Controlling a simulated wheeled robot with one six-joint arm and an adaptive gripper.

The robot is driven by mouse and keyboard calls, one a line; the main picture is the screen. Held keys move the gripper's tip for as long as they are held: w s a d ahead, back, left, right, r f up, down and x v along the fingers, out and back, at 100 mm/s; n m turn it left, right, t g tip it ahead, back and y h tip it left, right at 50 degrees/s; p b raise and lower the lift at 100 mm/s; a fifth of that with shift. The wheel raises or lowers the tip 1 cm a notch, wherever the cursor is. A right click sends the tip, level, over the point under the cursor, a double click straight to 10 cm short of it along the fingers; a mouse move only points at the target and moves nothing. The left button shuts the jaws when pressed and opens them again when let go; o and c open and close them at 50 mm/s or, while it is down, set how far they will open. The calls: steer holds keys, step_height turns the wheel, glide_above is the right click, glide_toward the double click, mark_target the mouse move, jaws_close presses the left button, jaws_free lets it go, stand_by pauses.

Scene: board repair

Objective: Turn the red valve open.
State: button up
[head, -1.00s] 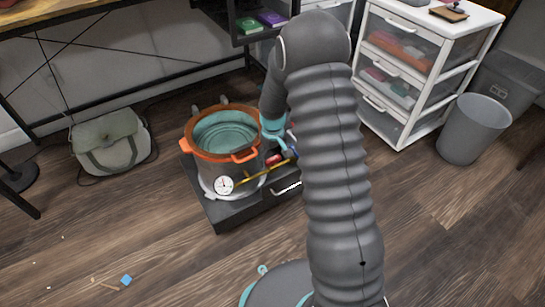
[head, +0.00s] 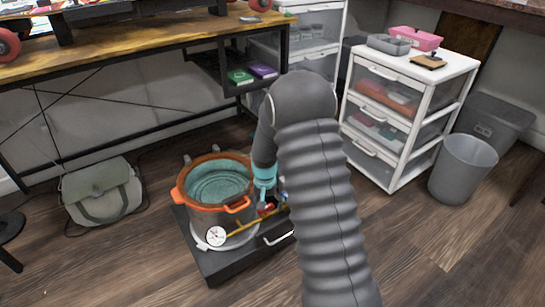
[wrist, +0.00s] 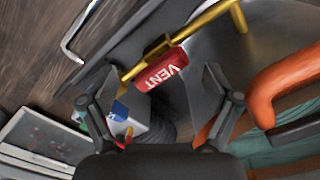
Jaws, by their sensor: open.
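The red valve handle (wrist: 162,72), lettered VENT, sits on a brass pipe (wrist: 208,24) in the wrist view. In the head view the red valve (head: 267,209) shows small beside the pot, partly hidden by my gripper. The steel pot (head: 216,200) has an orange rim and handles. My gripper (wrist: 160,80) is open, with one dark finger on either side of the red handle. I cannot tell whether either finger touches it. In the head view my gripper (head: 265,198) is just above the valve, mostly hidden by my arm.
The pot stands on a low dark platform (head: 222,265) with a pale handle. A round gauge (head: 215,236) is on the pot's front. A bag (head: 103,192) lies at left, below the workbench (head: 130,48). White drawers (head: 398,112) and a grey bin (head: 463,168) stand at right.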

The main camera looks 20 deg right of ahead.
steer(key=m, duration=0.5)
steer(key=shift+m, duration=0.4)
steer(key=m, duration=0.4)
steer(key=shift+m, duration=0.3)
step_height(320, 180, up, 14)
steer(key=p, duration=0.2)
steer(key=s+r+n+t+p, duration=0.1)
steer(key=s+r+n, duration=0.1)
steer(key=s+r, duration=0.2)
steer(key=s+r+n+t, duration=0.1)
steer(key=s+r, duration=0.4)
steer(key=r, duration=0.6)
steer(key=shift+n+p, duration=0.4)
steer(key=shift+n, duration=0.5)
